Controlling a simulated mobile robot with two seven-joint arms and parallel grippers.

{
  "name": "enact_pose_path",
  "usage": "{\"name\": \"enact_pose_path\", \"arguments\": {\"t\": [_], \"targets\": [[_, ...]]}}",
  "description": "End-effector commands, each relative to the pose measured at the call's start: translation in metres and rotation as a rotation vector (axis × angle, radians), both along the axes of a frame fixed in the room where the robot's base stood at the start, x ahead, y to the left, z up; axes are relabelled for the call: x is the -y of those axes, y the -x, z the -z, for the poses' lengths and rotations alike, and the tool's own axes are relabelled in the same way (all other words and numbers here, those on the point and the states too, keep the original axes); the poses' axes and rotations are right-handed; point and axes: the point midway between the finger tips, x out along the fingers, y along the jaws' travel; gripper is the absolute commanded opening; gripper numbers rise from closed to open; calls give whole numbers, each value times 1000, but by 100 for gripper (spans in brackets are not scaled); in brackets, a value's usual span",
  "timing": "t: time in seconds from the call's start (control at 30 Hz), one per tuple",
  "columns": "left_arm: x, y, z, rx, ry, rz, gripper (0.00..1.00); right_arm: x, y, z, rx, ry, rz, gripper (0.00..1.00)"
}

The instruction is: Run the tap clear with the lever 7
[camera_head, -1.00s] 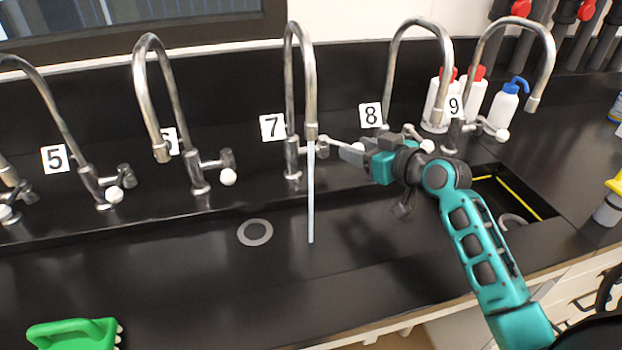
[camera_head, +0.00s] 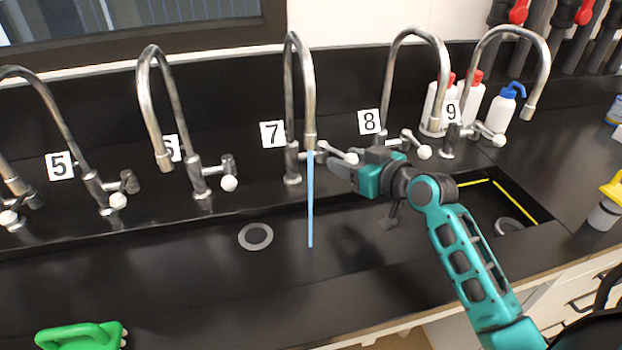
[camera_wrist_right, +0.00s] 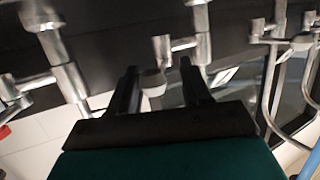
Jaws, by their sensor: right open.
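Tap 7 (camera_head: 292,165) stands behind the sink, with its label "7" (camera_head: 272,134) to its left. A thin blue water stream (camera_head: 310,200) falls from its spout into the sink. Its lever 7 (camera_head: 335,153) points right and ends in a pale knob (camera_head: 352,158). My right gripper (camera_head: 335,168) is open just below and in front of this knob. In the right wrist view the open fingers (camera_wrist_right: 160,80) have a pale knob (camera_wrist_right: 153,83) between or just beyond their tips; contact cannot be told. My left gripper is out of view.
Tap 6 (camera_head: 198,180) stands to the left and tap 8 (camera_head: 388,125) to the right, its lever knob (camera_head: 424,152) near my right arm. White bottles (camera_head: 500,108) stand at the back right. A green-handled object (camera_head: 80,337) lies at the front left.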

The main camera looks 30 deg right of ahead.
Motion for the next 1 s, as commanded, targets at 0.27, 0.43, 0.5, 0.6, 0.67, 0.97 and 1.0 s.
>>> {"name": "enact_pose_path", "arguments": {"t": [0.27,0.43,0.5,0.6,0.67,0.97,1.0], "targets": [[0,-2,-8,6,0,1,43,-38,6,0,1,-3,-3,47],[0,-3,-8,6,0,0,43,-35,5,0,0,0,-2,47],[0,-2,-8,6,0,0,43,-33,5,0,0,1,-2,47],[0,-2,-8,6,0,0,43,-30,5,0,0,3,-2,47],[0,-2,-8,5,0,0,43,-30,8,0,0,2,-1,47],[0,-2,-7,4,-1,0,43,-24,42,-8,-3,1,-1,47],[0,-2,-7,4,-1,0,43,-23,47,-10,-2,3,-2,47]]}}
